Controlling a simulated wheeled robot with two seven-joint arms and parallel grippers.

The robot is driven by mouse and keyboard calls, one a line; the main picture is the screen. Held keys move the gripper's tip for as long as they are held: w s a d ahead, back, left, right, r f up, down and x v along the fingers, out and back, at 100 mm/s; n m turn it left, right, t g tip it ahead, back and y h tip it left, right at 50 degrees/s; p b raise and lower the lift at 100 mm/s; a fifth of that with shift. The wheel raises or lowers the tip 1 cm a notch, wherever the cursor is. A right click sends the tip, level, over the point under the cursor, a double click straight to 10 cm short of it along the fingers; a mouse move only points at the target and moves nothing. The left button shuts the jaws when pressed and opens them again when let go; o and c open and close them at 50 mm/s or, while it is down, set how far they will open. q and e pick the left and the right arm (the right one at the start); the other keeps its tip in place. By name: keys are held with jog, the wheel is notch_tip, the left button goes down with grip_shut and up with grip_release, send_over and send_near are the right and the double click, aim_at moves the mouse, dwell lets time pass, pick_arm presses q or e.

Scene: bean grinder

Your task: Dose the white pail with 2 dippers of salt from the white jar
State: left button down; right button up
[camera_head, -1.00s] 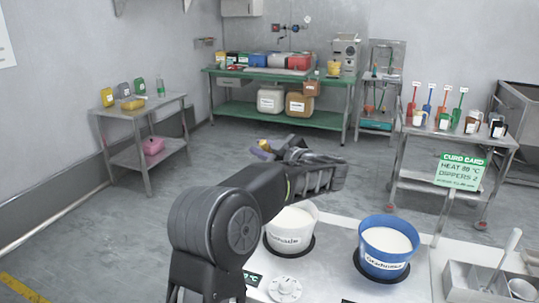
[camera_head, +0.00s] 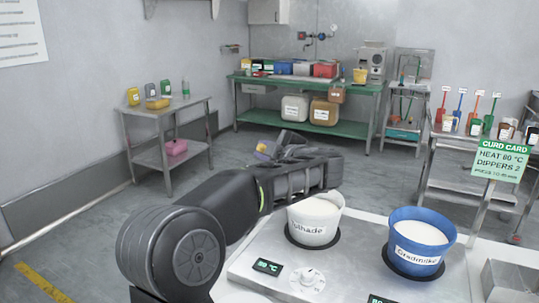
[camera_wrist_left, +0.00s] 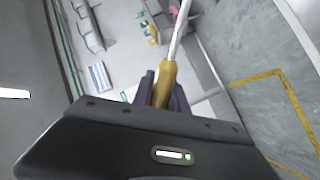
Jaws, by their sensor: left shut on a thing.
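The white pail (camera_head: 314,222) stands upright on a round dark pad of the white bench and holds white contents. My left gripper (camera_head: 266,149) is beyond and to the left of this pail, held in the air. In the left wrist view its dark purple fingers (camera_wrist_left: 163,92) are shut on the yellow-brown handle (camera_wrist_left: 166,76) of a utensil with a thin metal shaft (camera_wrist_left: 180,28). The utensil's far end is out of that view. I cannot pick out the white jar with certainty. My right gripper is not in view.
A blue pail (camera_head: 421,243) with white contents stands right of the white one. A green card (camera_head: 499,160) reads heat 80 °C, dippers 2. Small containers and coloured scoops stand on a cart (camera_head: 470,187). A green bench (camera_head: 360,88) is at the back. The middle floor is clear.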

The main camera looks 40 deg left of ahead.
pick_arm(q)
jog(key=shift+s+a+f+n+t+b, duration=0.15)
jog(key=shift+s+f+n+b, duration=0.25)
jog(key=shift+f+b, duration=0.45)
jog(key=shift+s+a+f+n+t+b, duration=0.15)
jog(key=shift+s+f+n+b, duration=0.3)
jog(key=shift+b, duration=0.55)
jog(key=shift+s+a+f+n+t+b, duration=0.15)
jog(key=shift+s+f+n+b, duration=0.15)
jog(key=shift+f+b, duration=0.55)
jog(key=shift+r, duration=0.15)
jog(key=shift+w+d, duration=0.1)
